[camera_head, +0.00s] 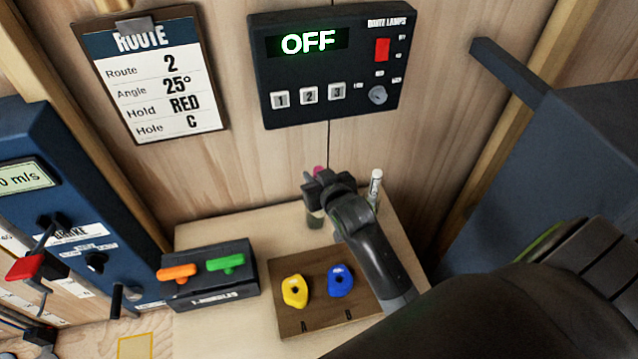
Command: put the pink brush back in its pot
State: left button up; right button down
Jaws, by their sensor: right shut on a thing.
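My right gripper (322,187) is at the back of the wooden shelf, above the board with the holds. It is shut on the pink brush (319,170), of which only a small pink part shows above the jaws. A small greyish-green shape (315,218) shows just below the gripper and may be the pot. The gripper covers much of this spot, so I cannot tell whether the brush is inside the pot or above it. My left gripper is not in view.
A white tube (375,186) stands close right of my gripper. A wooden board (312,321) with a yellow hold (295,291) and a blue hold (341,281) lies in front. A dark box (215,288) with orange and green handles is left. A lamp panel (330,62) hangs behind.

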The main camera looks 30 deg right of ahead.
jog(key=w+d+f+b, duration=0.1)
jog(key=w+f+b, duration=0.3)
jog(key=f+b, duration=0.3)
jog(key=shift+f, duration=1.3)
jog(key=c, duration=1.1)
grip_release()
jog(key=shift+c, duration=0.2)
jog(key=shift+s, duration=0.1)
jog(key=b+v, duration=0.3)
jog(key=v, duration=1.4)
jog(key=shift+r, duration=0.15)
